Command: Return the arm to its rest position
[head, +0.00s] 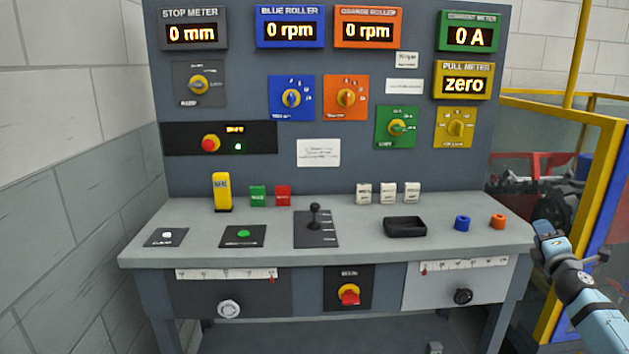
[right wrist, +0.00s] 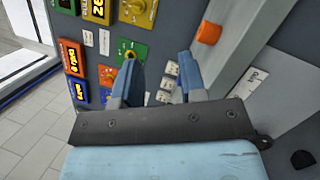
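My right arm comes in from the right edge of the head view, light blue with a dark wrist. Its gripper (head: 547,236) is beside the right end of the grey console desk (head: 360,248). In the right wrist view the two blue fingers (right wrist: 157,82) stand apart, with nothing held between them. My left arm and gripper are not in the head view.
A lever (head: 315,216) stands mid-desk. A yellow-blue frame (head: 598,190) rises at right. A brick wall (head: 70,170) is at left.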

